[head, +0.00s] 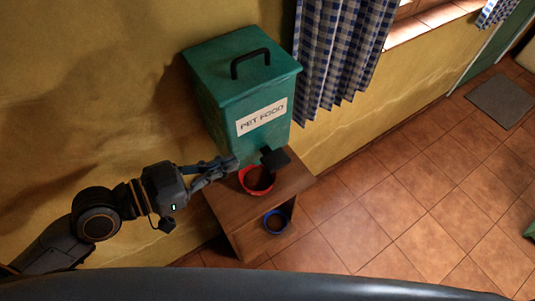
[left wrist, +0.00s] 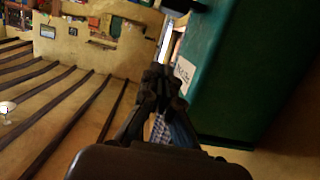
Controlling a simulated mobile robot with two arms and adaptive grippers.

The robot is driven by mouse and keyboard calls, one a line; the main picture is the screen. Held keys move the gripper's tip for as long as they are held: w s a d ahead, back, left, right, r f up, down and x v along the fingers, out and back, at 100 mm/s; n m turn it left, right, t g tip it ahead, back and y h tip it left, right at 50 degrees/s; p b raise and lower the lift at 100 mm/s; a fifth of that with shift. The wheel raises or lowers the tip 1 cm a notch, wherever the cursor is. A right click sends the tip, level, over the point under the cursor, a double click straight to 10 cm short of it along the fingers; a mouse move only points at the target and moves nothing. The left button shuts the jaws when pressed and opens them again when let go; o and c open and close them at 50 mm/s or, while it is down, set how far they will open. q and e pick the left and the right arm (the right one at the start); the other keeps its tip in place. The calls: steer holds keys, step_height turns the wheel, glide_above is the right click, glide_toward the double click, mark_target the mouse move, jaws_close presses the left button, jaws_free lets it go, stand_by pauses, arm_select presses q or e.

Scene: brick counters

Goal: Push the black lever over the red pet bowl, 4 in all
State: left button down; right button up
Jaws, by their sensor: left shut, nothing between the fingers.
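The green pet food dispenser (head: 240,90) stands on a small wooden stand against the yellow wall. Its black lever (head: 275,158) sticks out low at the front. The red pet bowl (head: 256,180) sits on the stand below the lever, with brown contents in it. My left gripper (head: 234,161) is shut and empty, just left of the lever and by the bowl's upper left rim. In the left wrist view the shut fingers (left wrist: 157,75) point along the green dispenser side (left wrist: 245,70). The lever and bowl are not clear there. My right gripper is not in view.
The wooden stand (head: 292,182) has little free top around the red bowl. A blue bowl (head: 275,222) sits in the lower part of the stand. A checked curtain (head: 340,50) hangs right of the dispenser.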

arm_select(q)
steer(key=shift+w, duration=0.15)
steer(key=p, duration=0.5)
glide_above(268, 164)
step_height(268, 164, down, 2)
steer(key=shift+w+d+f, duration=0.1)
steer(key=shift+w+d, duration=0.05)
step_height(268, 164, down, 3)
steer(key=shift+f, duration=0.1)
steer(key=shift+a+f, duration=0.3)
steer(key=shift+f, duration=0.3)
steer(key=shift+d+f, duration=0.1)
